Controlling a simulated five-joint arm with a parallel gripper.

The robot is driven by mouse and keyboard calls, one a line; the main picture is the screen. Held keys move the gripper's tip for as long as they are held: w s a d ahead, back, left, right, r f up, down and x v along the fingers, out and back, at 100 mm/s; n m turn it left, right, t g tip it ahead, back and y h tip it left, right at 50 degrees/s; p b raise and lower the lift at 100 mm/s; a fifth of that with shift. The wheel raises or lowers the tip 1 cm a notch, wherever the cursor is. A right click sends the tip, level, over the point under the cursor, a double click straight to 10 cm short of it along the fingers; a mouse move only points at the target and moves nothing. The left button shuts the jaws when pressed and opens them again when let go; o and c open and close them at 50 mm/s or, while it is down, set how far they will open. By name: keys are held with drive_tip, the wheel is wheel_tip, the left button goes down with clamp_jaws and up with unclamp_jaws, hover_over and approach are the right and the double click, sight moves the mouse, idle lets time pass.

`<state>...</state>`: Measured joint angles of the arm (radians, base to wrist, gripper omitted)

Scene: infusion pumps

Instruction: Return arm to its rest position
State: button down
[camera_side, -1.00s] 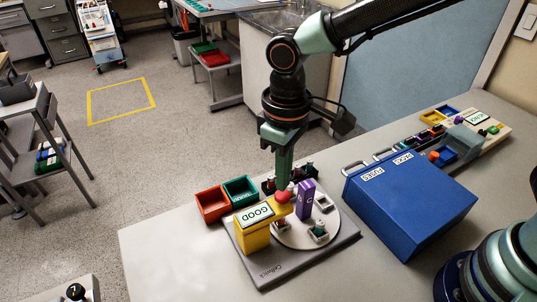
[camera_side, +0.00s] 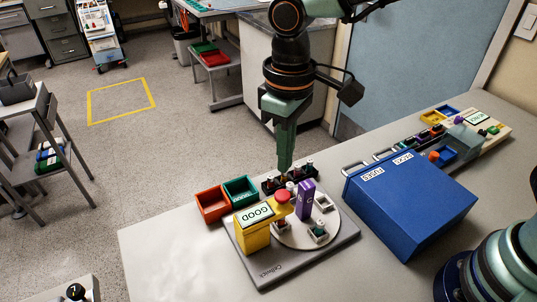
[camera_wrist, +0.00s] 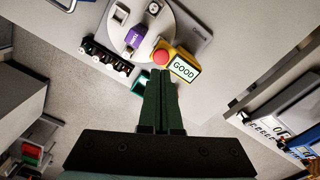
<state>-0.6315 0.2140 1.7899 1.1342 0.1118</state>
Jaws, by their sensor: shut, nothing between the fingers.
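My gripper (camera_side: 285,168) is shut and empty. In the side view its tips hang above the back of the turntable fixture, clear of the red button (camera_side: 282,197). In the wrist view my gripper's two green fingers (camera_wrist: 161,72) lie together, with the red button (camera_wrist: 160,57) just beyond their tips. The button sits on an arm of the yellow unit (camera_side: 252,238), whose screen reads "GOOD". The unit stands at the front left of the grey fixture base (camera_side: 290,268). A purple block (camera_side: 306,199) stands upright on the round plate (camera_side: 290,236).
Orange (camera_side: 212,205) and green (camera_side: 240,190) bins stand left of the fixture. A dark rack (camera_side: 277,184) with several small parts stands behind it. A large blue box (camera_side: 408,209) stands to the right, with a second station (camera_side: 470,135) beyond. The front left tabletop is clear.

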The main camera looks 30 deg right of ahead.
drive_tip(key=s+d+r+m+t, duration=0.2)
drive_tip(key=d+r+m, duration=0.1)
drive_tip(key=d, duration=0.9)
drive_tip(key=s+d+r+m+t, duration=0.2)
drive_tip(key=d+m+t, duration=0.1)
drive_tip(key=d, duration=0.8)
drive_tip(key=shift+d+r+t, duration=0.3)
drive_tip(key=shift+d+r, duration=0.1)
